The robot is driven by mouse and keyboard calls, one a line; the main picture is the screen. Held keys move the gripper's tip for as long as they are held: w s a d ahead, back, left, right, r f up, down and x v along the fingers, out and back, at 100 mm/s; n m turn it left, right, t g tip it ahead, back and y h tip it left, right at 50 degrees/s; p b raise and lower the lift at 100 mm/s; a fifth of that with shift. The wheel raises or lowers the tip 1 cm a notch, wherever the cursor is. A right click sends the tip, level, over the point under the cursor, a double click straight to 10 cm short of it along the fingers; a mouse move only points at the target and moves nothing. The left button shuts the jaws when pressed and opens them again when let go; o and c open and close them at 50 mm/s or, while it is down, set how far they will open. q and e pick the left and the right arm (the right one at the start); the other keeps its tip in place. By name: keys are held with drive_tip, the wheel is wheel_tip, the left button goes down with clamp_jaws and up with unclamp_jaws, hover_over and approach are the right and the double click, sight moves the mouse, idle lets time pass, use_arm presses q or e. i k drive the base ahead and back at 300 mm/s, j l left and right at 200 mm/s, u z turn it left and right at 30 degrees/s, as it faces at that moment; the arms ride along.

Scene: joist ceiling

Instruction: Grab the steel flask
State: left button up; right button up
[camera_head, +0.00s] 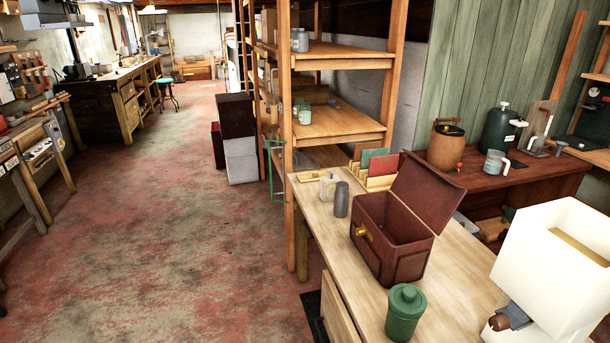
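A dark grey cylinder that looks like the steel flask (341,200) stands upright on the light wooden table (455,290), near its far left edge. A small pale bottle (327,187) stands close behind it to the left. An open dark red box (388,240) with its lid raised stands just to the flask's right and nearer to me. The flask's front is unobstructed.
A green lidded canister (405,312) stands at the table's front. A white box-like form (550,265) fills the lower right. A card rack (375,172) stands behind the flask. Wooden shelving (335,122) rises beyond. The floor (170,240) to the left is open.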

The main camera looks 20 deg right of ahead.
sight(342, 193)
drive_tip(key=i+z, duration=0.1)
drive_tip(key=i, duration=0.4)
drive_tip(key=i+j+z, duration=0.1)
drive_tip(key=i, duration=0.45)
drive_tip(key=i+j+z, duration=0.1)
drive_tip(key=i, duration=0.4)
drive_tip(key=i+j+z, duration=0.2)
drive_tip(key=i+z, duration=0.25)
drive_tip(key=i+j+z, duration=1)
drive_tip(key=j+z, duration=0.3)
